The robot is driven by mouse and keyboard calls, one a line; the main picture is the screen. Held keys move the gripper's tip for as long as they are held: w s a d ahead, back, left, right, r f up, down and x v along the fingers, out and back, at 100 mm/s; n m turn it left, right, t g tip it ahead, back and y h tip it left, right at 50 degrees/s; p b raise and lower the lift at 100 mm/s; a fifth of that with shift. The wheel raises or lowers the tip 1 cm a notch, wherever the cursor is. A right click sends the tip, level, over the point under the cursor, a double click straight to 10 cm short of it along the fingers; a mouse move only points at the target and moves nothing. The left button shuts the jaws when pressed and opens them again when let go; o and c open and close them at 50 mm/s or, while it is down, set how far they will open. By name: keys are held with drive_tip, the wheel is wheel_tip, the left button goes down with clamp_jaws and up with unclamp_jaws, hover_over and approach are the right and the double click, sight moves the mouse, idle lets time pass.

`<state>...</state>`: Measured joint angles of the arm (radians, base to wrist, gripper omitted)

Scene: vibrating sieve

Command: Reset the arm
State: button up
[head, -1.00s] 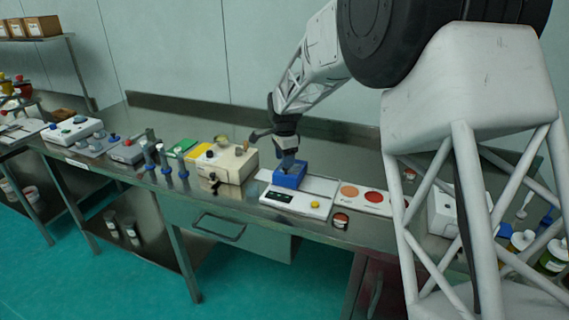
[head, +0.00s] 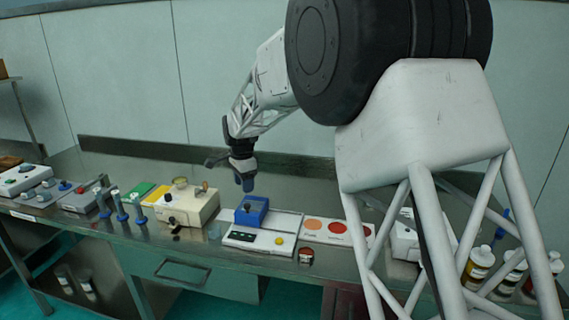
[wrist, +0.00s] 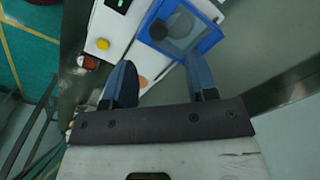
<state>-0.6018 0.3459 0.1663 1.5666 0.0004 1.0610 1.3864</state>
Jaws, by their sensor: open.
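My gripper (head: 244,184) is open and empty in the head view, raised above the bench. Its two blue fingers are spread apart in the wrist view (wrist: 158,84). Below it, a blue box (head: 251,212) sits on a white device with a dark display and a yellow button (head: 258,239). The blue box also shows in the wrist view (wrist: 204,42), just beyond the fingers and apart from them. My arm reaches in from the right of the head view.
A cream machine (head: 190,208) stands left of the white device. A white card with red discs (head: 337,227) and a small jar (head: 306,256) lie to the right. Blue-based posts (head: 121,206) stand further left. Bottles (head: 478,268) stand at the far right. The wall is behind the bench.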

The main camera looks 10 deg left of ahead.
drive_tip(key=shift+d, duration=0.1)
drive_tip(key=s+d+r+n, duration=0.1)
drive_tip(key=s+d+r, duration=0.35)
drive_tip(key=d, duration=0.65)
drive_tip(key=s+d+r+n+t, duration=0.1)
drive_tip(key=s+d+r+n, duration=0.15)
drive_tip(key=s+d, duration=0.6)
drive_tip(key=s+d+r+n, duration=0.1)
drive_tip(key=s+d+r, duration=0.3)
drive_tip(key=d, duration=0.9)
drive_tip(key=s+d+f+n, duration=0.1)
drive_tip(key=s+d, duration=0.5)
drive_tip(key=s, duration=0.3)
drive_tip(key=s+d+f+n+t, duration=0.1)
drive_tip(key=s+d+f+n, duration=0.1)
drive_tip(key=s+d, duration=0.4)
drive_tip(key=s+d+f+n, duration=0.1)
drive_tip(key=s+d, duration=0.5)
drive_tip(key=s, duration=0.6)
drive_tip(key=shift+f+t, duration=0.25)
drive_tip(key=shift+t, duration=0.05)
drive_tip(key=shift+d, duration=0.1)
